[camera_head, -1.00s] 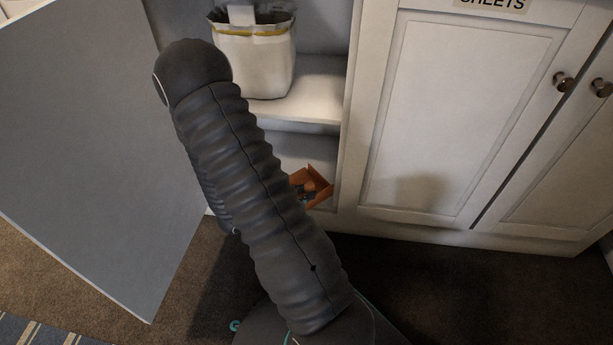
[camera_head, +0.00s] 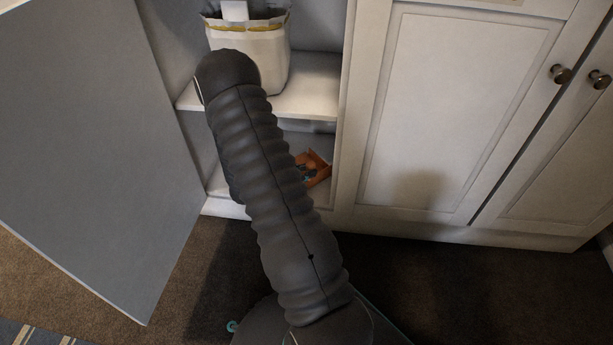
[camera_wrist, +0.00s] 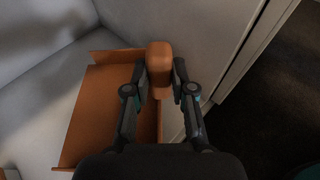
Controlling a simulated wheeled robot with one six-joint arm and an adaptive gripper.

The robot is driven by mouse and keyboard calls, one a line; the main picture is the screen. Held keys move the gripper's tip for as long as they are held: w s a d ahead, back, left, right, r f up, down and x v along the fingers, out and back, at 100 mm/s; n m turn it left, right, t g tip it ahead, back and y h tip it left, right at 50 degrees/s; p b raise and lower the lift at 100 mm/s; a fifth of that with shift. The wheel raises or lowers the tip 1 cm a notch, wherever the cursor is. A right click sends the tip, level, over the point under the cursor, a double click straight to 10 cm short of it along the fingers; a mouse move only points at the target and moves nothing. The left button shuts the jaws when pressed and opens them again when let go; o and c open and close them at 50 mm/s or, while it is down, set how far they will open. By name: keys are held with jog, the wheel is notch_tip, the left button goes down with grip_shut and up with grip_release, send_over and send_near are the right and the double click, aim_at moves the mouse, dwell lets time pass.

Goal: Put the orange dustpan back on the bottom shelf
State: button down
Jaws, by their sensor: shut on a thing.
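The orange dustpan (camera_head: 318,168) is inside the open cabinet, at the right end of the bottom shelf (camera_head: 226,207); my arm hides part of it in the head view. In the wrist view the dustpan's flat pan (camera_wrist: 92,112) lies left of and below my gripper (camera_wrist: 160,85). The gripper is shut on the dustpan's upright handle (camera_wrist: 159,62), one finger on each side. The dustpan is close to the cabinet's side wall. I cannot tell whether its underside touches the shelf.
A white bag (camera_head: 262,60) stands on the shelf above (camera_head: 305,97). The open grey door (camera_head: 85,150) is at the left, and closed white doors (camera_head: 455,115) are at the right. The carpet in front (camera_head: 440,290) is clear.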

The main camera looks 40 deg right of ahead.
notch_tip(320, 180, down, 2)
jog(key=shift+w+d+f, duration=0.15)
jog(key=shift+f+b, duration=0.15)
jog(key=shift+b, duration=0.15)
jog(key=c, duration=1)
grip_release()
